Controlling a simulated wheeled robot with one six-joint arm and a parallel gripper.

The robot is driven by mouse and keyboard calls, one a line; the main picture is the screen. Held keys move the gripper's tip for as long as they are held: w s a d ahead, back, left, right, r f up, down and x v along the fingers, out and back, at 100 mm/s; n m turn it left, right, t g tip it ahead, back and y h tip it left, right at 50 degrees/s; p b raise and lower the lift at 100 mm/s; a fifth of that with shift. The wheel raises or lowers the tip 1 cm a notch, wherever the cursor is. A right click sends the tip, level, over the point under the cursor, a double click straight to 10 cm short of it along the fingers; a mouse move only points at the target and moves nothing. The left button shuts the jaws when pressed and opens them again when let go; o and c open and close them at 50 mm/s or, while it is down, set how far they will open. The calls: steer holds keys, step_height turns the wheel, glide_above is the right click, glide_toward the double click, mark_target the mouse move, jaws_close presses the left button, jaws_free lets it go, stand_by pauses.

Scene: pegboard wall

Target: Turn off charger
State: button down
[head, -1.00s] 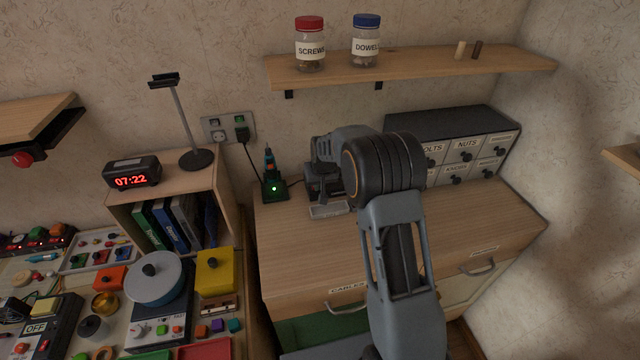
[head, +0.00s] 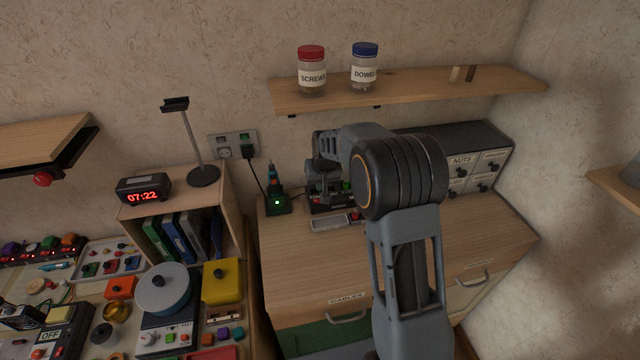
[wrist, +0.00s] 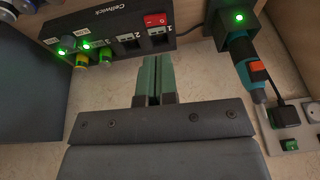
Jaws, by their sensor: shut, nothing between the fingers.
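The charger, a black box marked Cellwick (wrist: 115,28), fills the top of the wrist view. It has numbered slots, and cells with green lights stand in the slots at the left. In the head view the charger (head: 328,207) stands on the cabinet top, partly hidden by my arm and gripper.
A drawer unit (head: 480,160) stands at the right, and a shelf (head: 410,90) hangs above.

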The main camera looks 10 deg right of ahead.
steer(key=s+r, duration=0.6)
steer(key=s, duration=0.4)
steer(key=s+r, duration=0.6)
steer(key=s, duration=0.3)
steer(key=s+t, duration=0.1)
steer(key=s, duration=0.8)
steer(key=shift+s+d+f, duration=0.3)
steer(key=shift+s+d, duration=0.1)
